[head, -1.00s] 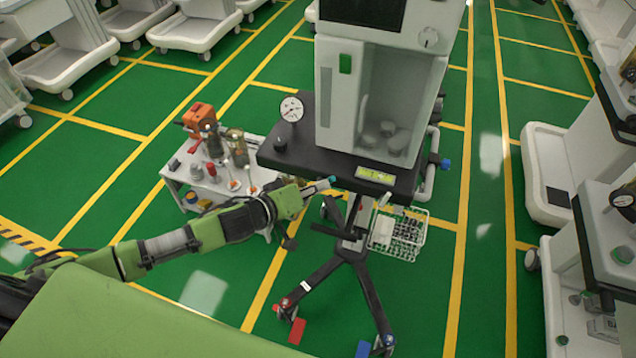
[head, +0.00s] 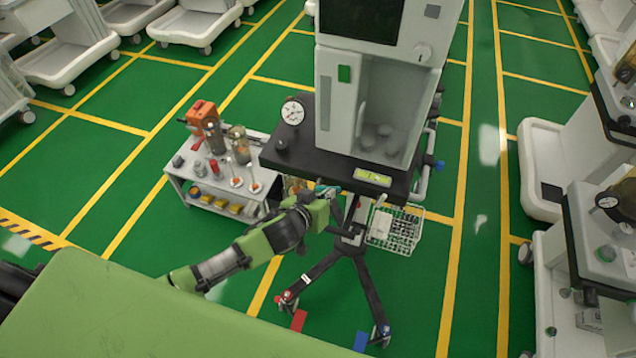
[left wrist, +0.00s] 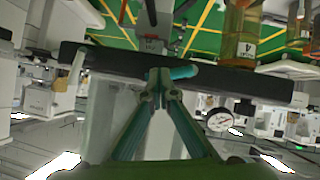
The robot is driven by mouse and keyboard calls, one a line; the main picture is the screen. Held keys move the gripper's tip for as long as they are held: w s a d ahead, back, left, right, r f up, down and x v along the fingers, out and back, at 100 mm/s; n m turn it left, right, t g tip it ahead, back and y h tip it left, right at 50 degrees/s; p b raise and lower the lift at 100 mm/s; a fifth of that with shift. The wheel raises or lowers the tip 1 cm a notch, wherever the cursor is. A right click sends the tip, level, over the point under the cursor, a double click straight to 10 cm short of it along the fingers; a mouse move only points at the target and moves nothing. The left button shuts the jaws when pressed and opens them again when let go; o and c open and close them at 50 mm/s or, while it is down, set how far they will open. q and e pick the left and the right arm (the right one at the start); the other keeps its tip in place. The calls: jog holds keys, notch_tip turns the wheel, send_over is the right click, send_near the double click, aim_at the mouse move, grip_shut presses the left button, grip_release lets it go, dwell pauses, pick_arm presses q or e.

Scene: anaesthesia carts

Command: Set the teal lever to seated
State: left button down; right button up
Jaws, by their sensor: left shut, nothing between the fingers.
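The teal lever (left wrist: 185,72) shows in the left wrist view as a short rounded bar at the edge of the cart's dark shelf (left wrist: 235,84). It points to the right there. My left gripper (left wrist: 161,78) is shut and empty, its fingertips right at the lever's inner end. I cannot tell whether they touch it. In the head view, my left gripper (head: 326,190) is under the front left edge of the dark shelf (head: 310,158), and the lever is hard to separate from its fingers. My right gripper is not in view.
A pressure gauge (head: 292,111) stands on the shelf's left corner. A low side table (head: 205,187) with bottles and yellow parts stands left of my arm. A wire basket (head: 405,232) hangs right of the cart's post. Green floor is open in front.

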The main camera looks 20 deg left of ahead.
pick_arm(q)
jog(key=shift+d+f+m+y, duration=0.3)
jog(key=shift+f+m+y, duration=0.35)
jog(key=shift+y, duration=0.35)
jog(key=shift+a+r, duration=0.1)
jog(key=shift+a, duration=0.05)
jog(key=shift+a+r+p, duration=0.2)
jog(key=shift+a+p, duration=0.15)
jog(key=shift+a, duration=0.3)
